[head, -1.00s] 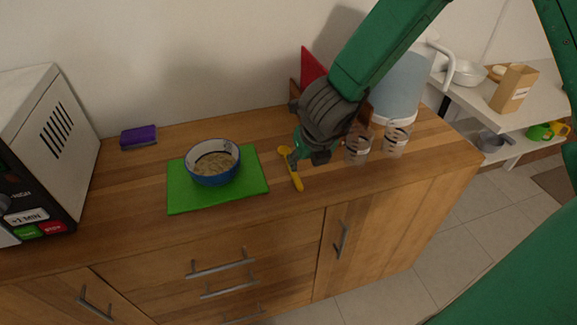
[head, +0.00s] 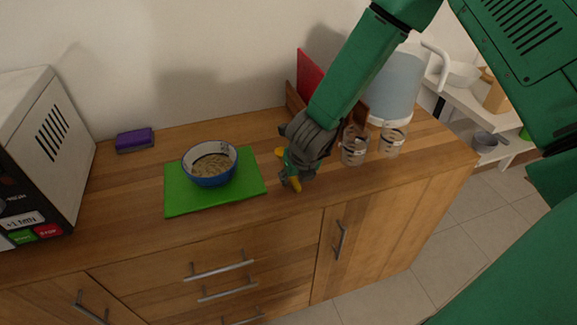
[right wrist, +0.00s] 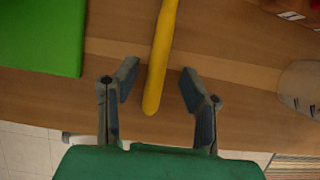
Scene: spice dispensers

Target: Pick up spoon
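The yellow spoon (head: 295,185) lies on the wooden counter just right of the green board; my right gripper hides most of it in the head view. In the right wrist view the yellow handle (right wrist: 160,62) runs down between my open fingers, with a gap on both sides. My right gripper (head: 290,180) is over the spoon, and its two fingers stand apart in the right wrist view (right wrist: 158,88). It holds nothing. My left gripper is not in view.
A blue bowl (head: 210,178) with food stands on the green board (head: 190,204). Two glass jars (head: 354,150) (head: 392,142) stand right of my right gripper. A purple sponge (head: 134,138) and a microwave (head: 45,130) are at left. The counter's front edge is close.

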